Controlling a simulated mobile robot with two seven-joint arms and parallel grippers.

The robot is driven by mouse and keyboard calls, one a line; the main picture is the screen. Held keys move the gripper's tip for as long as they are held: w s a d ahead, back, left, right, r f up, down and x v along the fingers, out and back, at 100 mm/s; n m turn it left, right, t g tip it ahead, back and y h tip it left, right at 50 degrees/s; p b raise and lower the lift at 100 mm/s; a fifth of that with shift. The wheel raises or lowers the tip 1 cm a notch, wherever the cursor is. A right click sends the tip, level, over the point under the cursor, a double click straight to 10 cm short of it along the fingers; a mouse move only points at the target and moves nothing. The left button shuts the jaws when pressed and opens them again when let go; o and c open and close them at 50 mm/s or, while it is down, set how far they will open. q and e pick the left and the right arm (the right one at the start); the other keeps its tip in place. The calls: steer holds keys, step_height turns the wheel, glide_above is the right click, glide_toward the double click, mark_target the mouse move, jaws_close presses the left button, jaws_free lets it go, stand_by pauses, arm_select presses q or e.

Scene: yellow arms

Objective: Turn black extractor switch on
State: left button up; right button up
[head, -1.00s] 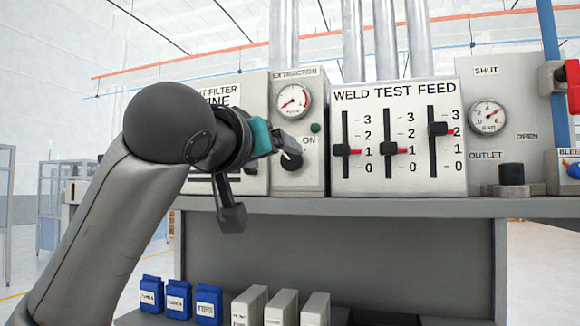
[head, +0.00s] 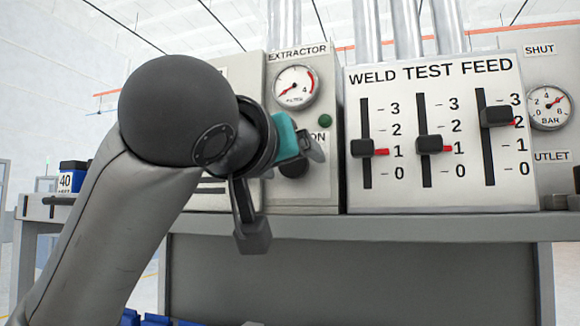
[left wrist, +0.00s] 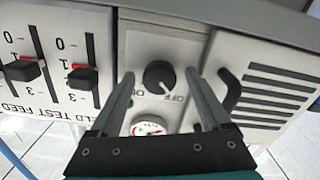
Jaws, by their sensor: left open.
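The extractor panel (head: 335,190) stands at the centre of the head view, with a round gauge (head: 296,87) and a green lamp (head: 325,121). Its black rotary switch (head: 293,170) is partly hidden behind my left gripper (head: 312,148). In the left wrist view the black switch (left wrist: 159,75) shows whole, between the ON and OFF labels; its light mark seems to point toward OFF. My left gripper (left wrist: 160,80) is open, its fingers on either side of the switch in that view. I cannot tell whether they touch it. My right gripper is not in view.
The weld test feed panel (head: 440,190), with three black sliders, stands right of the extractor. In the left wrist view a black handle (left wrist: 230,90) and a slotted panel (left wrist: 275,95) are close to one finger. The shelf edge (head: 400,227) runs below the panels.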

arm_select(q)
steer(key=shift+s, duration=0.1)
steer(key=shift+c, duration=0.5)
jaws_close()
